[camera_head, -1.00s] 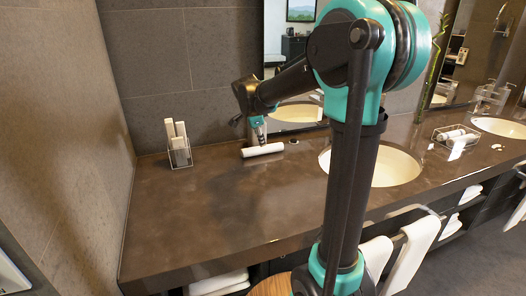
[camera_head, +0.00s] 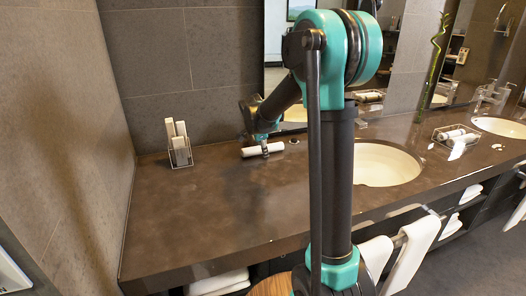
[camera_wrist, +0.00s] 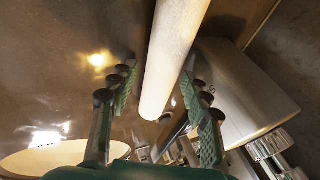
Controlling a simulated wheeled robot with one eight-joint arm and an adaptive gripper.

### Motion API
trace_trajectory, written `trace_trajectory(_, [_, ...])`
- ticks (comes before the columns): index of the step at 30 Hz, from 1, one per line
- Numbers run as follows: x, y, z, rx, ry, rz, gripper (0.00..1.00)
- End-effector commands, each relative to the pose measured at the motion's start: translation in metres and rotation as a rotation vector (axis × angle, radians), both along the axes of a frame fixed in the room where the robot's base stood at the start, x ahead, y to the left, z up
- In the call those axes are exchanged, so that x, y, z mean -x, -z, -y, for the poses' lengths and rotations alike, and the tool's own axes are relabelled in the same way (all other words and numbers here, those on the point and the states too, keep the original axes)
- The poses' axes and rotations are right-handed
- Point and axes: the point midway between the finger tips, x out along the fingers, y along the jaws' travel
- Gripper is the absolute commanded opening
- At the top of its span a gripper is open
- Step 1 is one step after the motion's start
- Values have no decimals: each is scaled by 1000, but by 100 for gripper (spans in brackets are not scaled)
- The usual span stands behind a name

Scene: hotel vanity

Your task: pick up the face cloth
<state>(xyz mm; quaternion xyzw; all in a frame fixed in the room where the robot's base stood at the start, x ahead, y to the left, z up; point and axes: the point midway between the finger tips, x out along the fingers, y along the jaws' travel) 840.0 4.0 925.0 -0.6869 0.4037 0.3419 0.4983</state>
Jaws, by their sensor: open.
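The face cloth (camera_head: 249,152) is a white roll lying on the dark counter near the back wall. My gripper (camera_head: 265,153) is over the right part of the roll, pointing down. In the wrist view the roll (camera_wrist: 176,42) runs from the top edge down between the two green-padded fingers of my gripper (camera_wrist: 158,88). The fingers are open, one on each side of the roll, and gaps show between them and the cloth. Its far end is cut off by the wrist view's top edge.
The counter's left front (camera_head: 190,215) is clear.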

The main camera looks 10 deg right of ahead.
Motion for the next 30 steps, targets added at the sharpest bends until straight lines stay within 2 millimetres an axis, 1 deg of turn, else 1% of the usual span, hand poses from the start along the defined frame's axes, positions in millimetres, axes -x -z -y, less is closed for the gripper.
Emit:
trace_trajectory(1, [0, 0, 0, 0, 0, 0, 48])
trace_trajectory(2, [0, 0, 0, 0, 0, 0, 44])
trace_trajectory(9, [0, 0, 0, 0, 0, 0, 14])
trace_trajectory(17, [1, -1, 0, 0, 0, 0, 13])
trace_trajectory(22, [5, -9, 1, 0, 0, 0, 13])
trace_trajectory(26, [4, -26, 1, 0, 0, 0, 13])
trace_trajectory(30, [5, -51, 1, 0, 0, 0, 13])
